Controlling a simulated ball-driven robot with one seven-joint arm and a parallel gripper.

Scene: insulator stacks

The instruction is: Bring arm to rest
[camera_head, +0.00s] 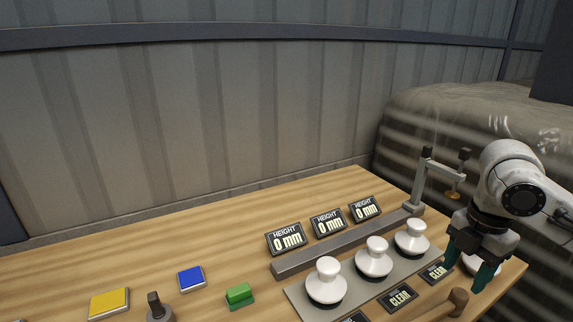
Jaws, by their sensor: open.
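My gripper (469,275) is at the right end of the wooden table (150,239), pointing down with its two dark green fingers spread apart. It is open, and I see nothing held between the fingers. A white rounded piece (468,264) shows partly behind and between the fingers; I cannot tell whether they touch it. My white arm comes in from the right edge of the view.
Three white insulators (373,262) stand on a grey plate (297,298), left of my gripper. Behind them, displays (327,222) read 0 mm. A metal post (420,183) stands close by. A mallet (457,299) lies in front.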

